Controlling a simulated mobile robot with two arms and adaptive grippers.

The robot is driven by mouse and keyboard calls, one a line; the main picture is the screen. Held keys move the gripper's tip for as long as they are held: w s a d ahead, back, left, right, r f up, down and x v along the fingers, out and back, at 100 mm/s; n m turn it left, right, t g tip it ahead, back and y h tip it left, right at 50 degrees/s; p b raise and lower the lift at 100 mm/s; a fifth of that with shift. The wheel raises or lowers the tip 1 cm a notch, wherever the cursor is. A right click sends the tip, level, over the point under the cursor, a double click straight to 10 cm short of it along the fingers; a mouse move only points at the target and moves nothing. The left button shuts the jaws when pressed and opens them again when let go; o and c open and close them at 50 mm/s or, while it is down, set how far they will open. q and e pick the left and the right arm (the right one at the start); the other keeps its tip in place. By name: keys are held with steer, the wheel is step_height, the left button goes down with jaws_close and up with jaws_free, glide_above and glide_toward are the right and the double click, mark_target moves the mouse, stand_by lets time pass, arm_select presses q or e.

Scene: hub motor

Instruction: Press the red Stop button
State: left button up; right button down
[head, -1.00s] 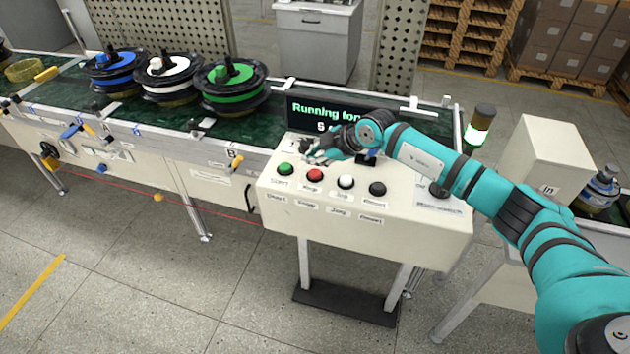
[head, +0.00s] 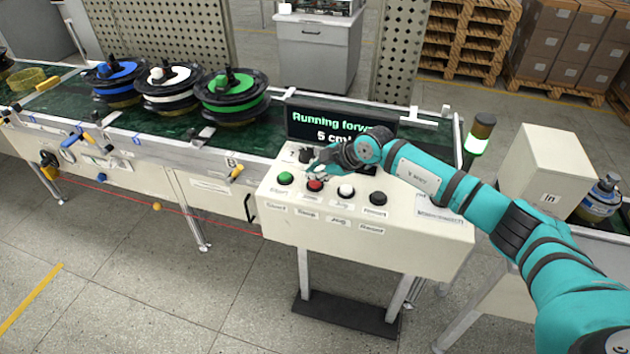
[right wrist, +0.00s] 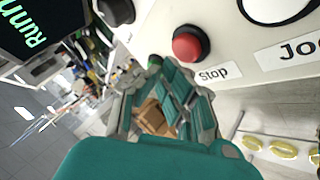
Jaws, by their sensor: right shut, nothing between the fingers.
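The red Stop button (head: 315,185) sits on the sloped top of the pale control box, second from the left in the row. In the right wrist view the red button (right wrist: 188,43) is near, above a "Stop" label, and looks uncovered. My right gripper (head: 313,171) is just behind the button in the head view. In the right wrist view the closed fingers (right wrist: 163,66) are just below and left of the button, with a small gap seeming to remain; contact is not visible. My left gripper is not in view.
The green button (head: 285,178), white button (head: 346,191) and black button (head: 378,198) flank the red one. A display (head: 330,124) reading "Running forward" stands behind. Spools, including a green one (head: 233,84), sit on the conveyor. A stack light (head: 475,142) glows green.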

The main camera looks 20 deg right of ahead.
mark_target(314, 183)
steer(key=shift+f, duration=0.1)
stand_by(0.6)
steer(key=shift+f, duration=0.35)
steer(key=shift+f, duration=0.65)
stand_by(0.8)
steer(key=shift+r, duration=0.15)
steer(key=shift+r+p, duration=0.9)
steer(key=shift+p, duration=0.2)
step_height(314, 183, up, 5)
steer(key=p, duration=0.5)
steer(key=shift+r+p, duration=0.1)
steer(key=shift+p, duration=0.2)
